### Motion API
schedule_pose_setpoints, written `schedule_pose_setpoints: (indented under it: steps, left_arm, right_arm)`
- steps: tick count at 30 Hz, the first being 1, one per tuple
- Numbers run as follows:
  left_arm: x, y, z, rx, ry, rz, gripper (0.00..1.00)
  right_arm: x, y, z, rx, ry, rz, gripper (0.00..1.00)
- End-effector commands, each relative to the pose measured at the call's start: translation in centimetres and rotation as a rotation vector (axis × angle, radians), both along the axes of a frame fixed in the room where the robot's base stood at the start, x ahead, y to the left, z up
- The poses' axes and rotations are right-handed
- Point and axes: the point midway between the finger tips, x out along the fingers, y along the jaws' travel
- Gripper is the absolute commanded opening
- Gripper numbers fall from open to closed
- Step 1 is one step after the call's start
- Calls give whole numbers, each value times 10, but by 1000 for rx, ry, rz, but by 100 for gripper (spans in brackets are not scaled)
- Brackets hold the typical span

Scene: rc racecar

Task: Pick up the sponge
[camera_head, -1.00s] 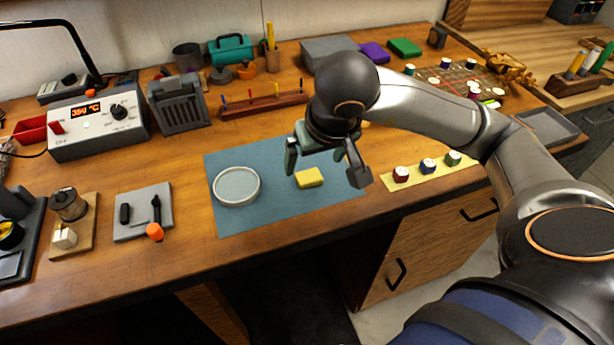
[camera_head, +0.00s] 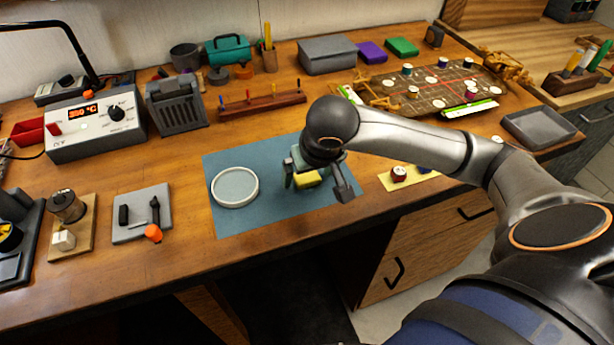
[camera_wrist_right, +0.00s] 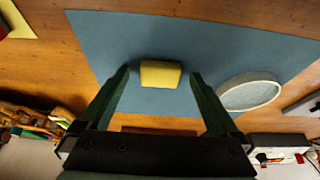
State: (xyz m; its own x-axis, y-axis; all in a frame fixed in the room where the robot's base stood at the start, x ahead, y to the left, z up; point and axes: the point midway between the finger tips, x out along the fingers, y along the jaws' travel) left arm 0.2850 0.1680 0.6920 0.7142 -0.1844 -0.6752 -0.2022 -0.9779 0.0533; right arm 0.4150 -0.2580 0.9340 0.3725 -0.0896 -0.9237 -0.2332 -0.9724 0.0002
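The yellow sponge (camera_head: 308,179) lies on the blue mat (camera_head: 235,220), right of a round white dish (camera_head: 235,187). My right gripper (camera_head: 315,188) is low over the mat, with its fingers on either side of the sponge and part of the sponge hidden behind it. In the right wrist view the sponge (camera_wrist_right: 161,74) sits between the tips of the open fingers (camera_wrist_right: 160,77), with a gap on each side. My left gripper is not in view.
The white dish also shows in the right wrist view (camera_wrist_right: 249,92), close to one finger. A yellow strip with small pots (camera_head: 398,174) lies right of the mat. A wooden rack (camera_head: 262,104) stands behind it. The mat's front part is clear.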

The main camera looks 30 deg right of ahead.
Motion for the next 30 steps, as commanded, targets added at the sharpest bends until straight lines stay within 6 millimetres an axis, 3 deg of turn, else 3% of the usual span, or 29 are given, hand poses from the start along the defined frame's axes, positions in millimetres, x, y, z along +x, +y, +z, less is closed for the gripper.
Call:
schedule_pose_setpoints:
  steps: [2,23,30]
  left_arm:
    - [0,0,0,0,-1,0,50]
    - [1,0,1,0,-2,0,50]
    - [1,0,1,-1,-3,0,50]
  right_arm:
    - [0,0,0,0,0,0,88]
    - [0,0,1,0,0,0,10]
    - [0,0,1,0,0,-1,10]
